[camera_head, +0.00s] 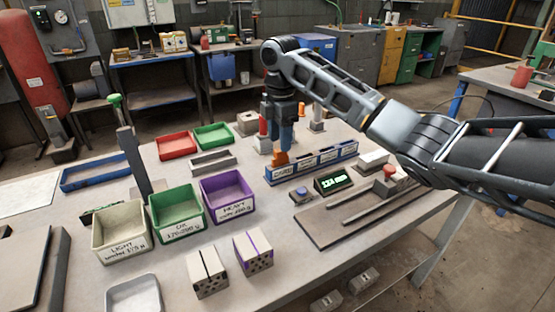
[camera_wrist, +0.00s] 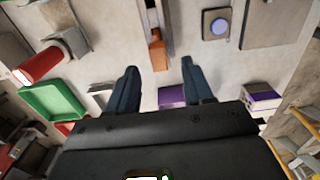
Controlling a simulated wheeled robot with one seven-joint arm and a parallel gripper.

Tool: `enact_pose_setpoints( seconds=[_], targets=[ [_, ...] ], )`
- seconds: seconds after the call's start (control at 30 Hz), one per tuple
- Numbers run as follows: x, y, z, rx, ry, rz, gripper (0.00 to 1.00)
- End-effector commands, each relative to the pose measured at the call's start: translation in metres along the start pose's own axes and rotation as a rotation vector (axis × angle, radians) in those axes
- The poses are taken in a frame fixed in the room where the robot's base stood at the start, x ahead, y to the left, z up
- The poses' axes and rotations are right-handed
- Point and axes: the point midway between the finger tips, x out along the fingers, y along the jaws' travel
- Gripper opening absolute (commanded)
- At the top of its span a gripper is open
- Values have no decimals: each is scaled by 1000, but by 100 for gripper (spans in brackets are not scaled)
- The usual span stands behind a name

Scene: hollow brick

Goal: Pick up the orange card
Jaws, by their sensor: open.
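The orange card (camera_head: 281,158) stands at the left end of a blue rack (camera_head: 312,163) with a "CARD" label and several slots. In the wrist view the orange card (camera_wrist: 157,52) lies between and just beyond my fingertips. My gripper (camera_head: 284,147) points down from the arm, directly above the card, and partly hides its top. In the wrist view my gripper (camera_wrist: 159,67) has its two blue fingers spread apart, with nothing held between them. Whether the fingers overlap the card in height is hard to tell.
Labelled bins, cream "LIGHT" (camera_head: 122,233), green "OK" (camera_head: 176,213) and purple "HEAVY" (camera_head: 228,196), stand left of the rack. Two hollow bricks (camera_head: 207,272) (camera_head: 253,251) are in front. A display (camera_head: 334,183) and a rail fixture (camera_head: 365,210) sit to the right.

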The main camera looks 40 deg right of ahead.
Motion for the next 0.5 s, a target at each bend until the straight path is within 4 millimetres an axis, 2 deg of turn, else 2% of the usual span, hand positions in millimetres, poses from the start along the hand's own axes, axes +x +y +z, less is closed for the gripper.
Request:
enact_pose_setpoints(
  seconds=[0.3, 0.5],
  targets=[
    [41, 1, 6, 0, -1, -1, 51],
    [53, 2, 6, -1, 0, 1, 51]
  ],
)
